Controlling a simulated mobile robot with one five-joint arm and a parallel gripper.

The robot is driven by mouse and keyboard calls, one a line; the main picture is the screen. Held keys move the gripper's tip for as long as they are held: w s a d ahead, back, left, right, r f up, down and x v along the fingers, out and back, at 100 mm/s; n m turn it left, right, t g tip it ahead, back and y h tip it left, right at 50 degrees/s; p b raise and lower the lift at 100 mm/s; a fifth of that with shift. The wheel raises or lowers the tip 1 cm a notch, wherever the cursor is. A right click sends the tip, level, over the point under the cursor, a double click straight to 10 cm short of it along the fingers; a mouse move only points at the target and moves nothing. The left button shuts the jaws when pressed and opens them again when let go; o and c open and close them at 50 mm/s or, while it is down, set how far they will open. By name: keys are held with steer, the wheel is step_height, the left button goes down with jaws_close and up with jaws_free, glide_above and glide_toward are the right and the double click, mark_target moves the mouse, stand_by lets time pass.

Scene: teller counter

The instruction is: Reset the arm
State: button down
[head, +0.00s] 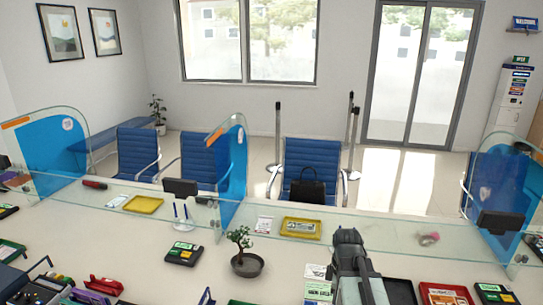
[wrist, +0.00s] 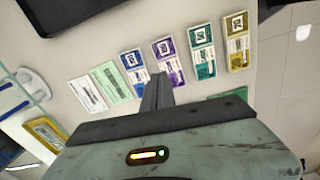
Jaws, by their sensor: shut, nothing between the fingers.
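My arm (head: 352,270) is at the lower right of the head view, grey and raised over the counter. My gripper (wrist: 157,92) shows in the wrist view as a narrow dark pair of fingers, closed together with nothing between them. Its tip is in front of the counter top, close in the picture to a row of printed cards, including a blue one (wrist: 134,68) and a purple one (wrist: 168,60). I cannot tell its height above them.
The white counter (head: 130,225) holds a bonsai (head: 244,252), a yellow tray (head: 301,228), a black-and-green box (head: 184,253) and several trays. Glass screens with blue panels (head: 233,170) stand along its far edge. Blue chairs (head: 310,165) are beyond.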

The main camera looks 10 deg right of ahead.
steer(key=s+a+m, duration=0.1)
steer(key=a+m, duration=1)
steer(key=m, duration=0.2)
steer(key=shift+s+a, duration=0.2)
steer(key=shift+s, duration=0.2)
